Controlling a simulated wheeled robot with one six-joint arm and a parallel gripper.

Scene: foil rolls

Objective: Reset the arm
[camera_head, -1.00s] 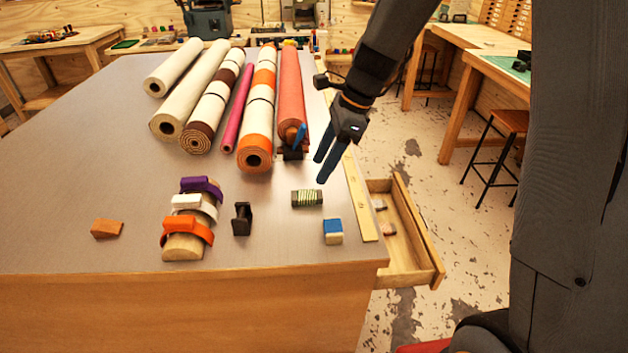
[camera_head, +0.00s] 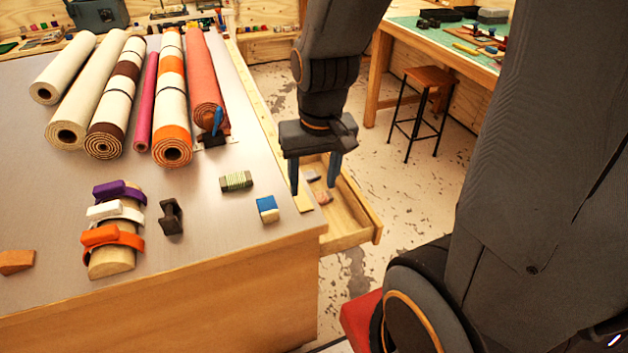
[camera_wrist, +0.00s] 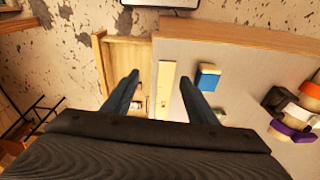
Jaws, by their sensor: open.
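My gripper (camera_head: 315,178) is in the head view at the right edge of the table, in front of the open drawer (camera_head: 365,218). Its two blue fingers are apart and point down, with nothing between them. In the wrist view my gripper (camera_wrist: 160,98) also shows open and empty. Between and beyond the fingers I see the drawer (camera_wrist: 122,55), a pale wooden strip (camera_wrist: 164,85) and the table's edge. The fingers hide part of the drawer, which holds a few small items.
Several rolls, among them an orange-red one (camera_head: 208,80), lie at the table's back. A blue-and-white block (camera_head: 267,209), a wound green spool (camera_head: 236,181), a dark stand (camera_head: 171,217) and a wooden holder with coloured straps (camera_head: 110,262) stand in front. A stool (camera_head: 428,78) stands on the floor.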

